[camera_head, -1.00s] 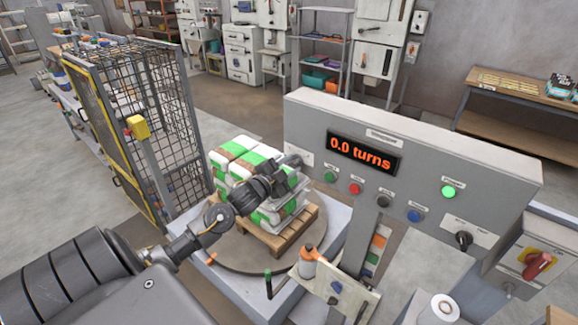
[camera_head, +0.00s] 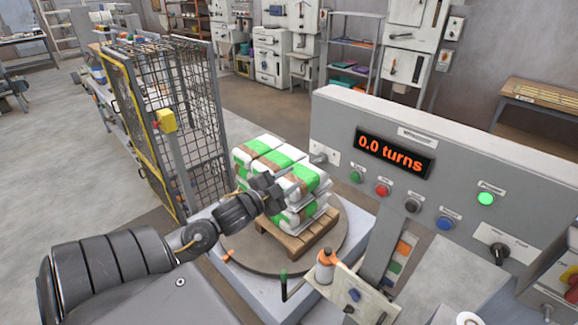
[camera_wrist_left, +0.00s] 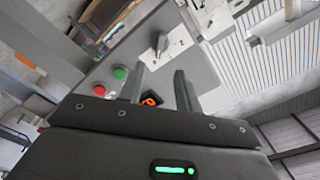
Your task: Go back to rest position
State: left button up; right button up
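My left arm comes in from the left in the head view. Its gripper (camera_head: 288,184) is in front of the stacked white and green bags (camera_head: 268,152), seen against them; I cannot tell the gap. In the left wrist view the two fingers of the left gripper (camera_wrist_left: 158,84) stand apart with nothing between them. Behind them show a control panel with a green button (camera_wrist_left: 120,72), a red button (camera_wrist_left: 99,89) and a small orange display (camera_wrist_left: 150,100). My right gripper is in neither view.
The bags stand on a wooden pallet (camera_head: 298,240) on a round turntable (camera_head: 250,262). A grey control panel (camera_head: 450,150) reads "0.0 turns", with a lit green lamp (camera_head: 486,199). A yellow-edged mesh guard (camera_head: 195,120) stands at left. An orange-capped bottle (camera_head: 325,268) is in front.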

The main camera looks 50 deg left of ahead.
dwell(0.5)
pick_arm(q)
jog(key=s+a+f+n+g+y, duration=0.15)
jog(key=a+f, duration=0.25)
jog(key=f, duration=0.6)
jog(key=a+f+n+g+y, duration=0.1)
jog(key=a+f+n+g, duration=0.2)
jog(key=f, duration=0.7)
jog(key=s+f+n+g, duration=0.15)
jog(key=s+f, duration=0.25)
jog(key=f, duration=0.4)
jog(key=s+f+g, duration=0.2)
jog(key=s+f, duration=0.2)
jog(key=f, duration=0.4)
jog(key=s+f+g, duration=0.2)
jog(key=s+f, duration=0.2)
jog(key=f, duration=0.5)
jog(key=s+d+f+n+g+h+b, duration=0.1)
jog(key=s+d+f+g, duration=0.1)
jog(key=s+d+f, duration=0.5)
jog(key=s+d+f+g+b, duration=0.15)
jog(key=s+d+f, duration=0.25)
jog(key=s+f, duration=0.6)
jog(key=s+d+f+g+h, duration=0.2)
jog(key=s+d+f+g, duration=0.1)
jog(key=s+d, duration=0.8)
jog(key=d+f, duration=0.1)
jog(key=d, duration=0.2)
jog(key=shift+f+n, duration=0.3)
